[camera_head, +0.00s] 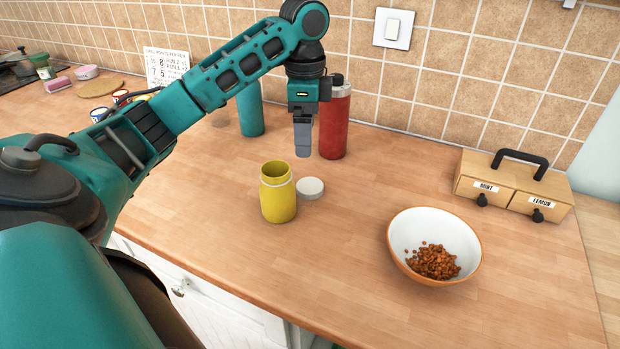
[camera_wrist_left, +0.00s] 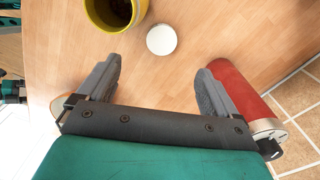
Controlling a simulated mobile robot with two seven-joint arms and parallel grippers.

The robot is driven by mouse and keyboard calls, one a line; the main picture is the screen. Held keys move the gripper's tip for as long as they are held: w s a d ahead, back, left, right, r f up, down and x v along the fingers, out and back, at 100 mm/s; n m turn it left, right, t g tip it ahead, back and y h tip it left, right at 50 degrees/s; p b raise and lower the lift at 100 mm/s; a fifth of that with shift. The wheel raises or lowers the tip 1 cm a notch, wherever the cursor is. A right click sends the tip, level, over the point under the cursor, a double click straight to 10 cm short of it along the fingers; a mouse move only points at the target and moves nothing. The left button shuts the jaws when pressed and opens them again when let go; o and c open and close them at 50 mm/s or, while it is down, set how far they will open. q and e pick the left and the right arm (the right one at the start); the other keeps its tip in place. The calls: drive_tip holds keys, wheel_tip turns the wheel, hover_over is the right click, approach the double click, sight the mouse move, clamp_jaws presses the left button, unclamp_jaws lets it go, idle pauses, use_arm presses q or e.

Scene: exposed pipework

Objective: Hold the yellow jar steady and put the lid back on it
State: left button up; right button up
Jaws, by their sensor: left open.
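The yellow jar (camera_head: 278,194) stands upright and open on the wooden counter. Its rim and dark inside show in the left wrist view (camera_wrist_left: 116,12). The round white lid (camera_head: 310,188) lies flat on the counter just right of the jar; it also shows in the left wrist view (camera_wrist_left: 161,39). My left gripper (camera_head: 303,150) points down above the counter, behind the jar and lid. In the left wrist view (camera_wrist_left: 158,85) its fingers are apart with only counter between them. My right gripper is not in view.
A red bottle (camera_head: 335,125) stands close beside my left gripper, and a teal cylinder (camera_head: 250,110) is behind the arm. A white bowl (camera_head: 410,232) with brown pieces sits to the right. A wooden drawer box (camera_head: 495,172) is at the back right. The front middle is clear.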

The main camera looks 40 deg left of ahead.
use_arm(q)
drive_tip(key=b, duration=0.2)
hover_over(310, 185)
drive_tip(key=f, duration=0.5)
drive_tip(key=s+f, duration=0.1)
drive_tip(key=f, duration=0.1)
drive_tip(key=shift+a+f, duration=0.15)
drive_tip(key=shift+f, duration=0.25)
drive_tip(key=f, duration=0.2)
drive_tip(key=w+f, duration=0.1)
drive_tip(key=f, duration=0.1)
drive_tip(key=shift+f+b, duration=0.1)
drive_tip(key=shift+b, duration=0.3)
drive_tip(key=shift+f, duration=0.5)
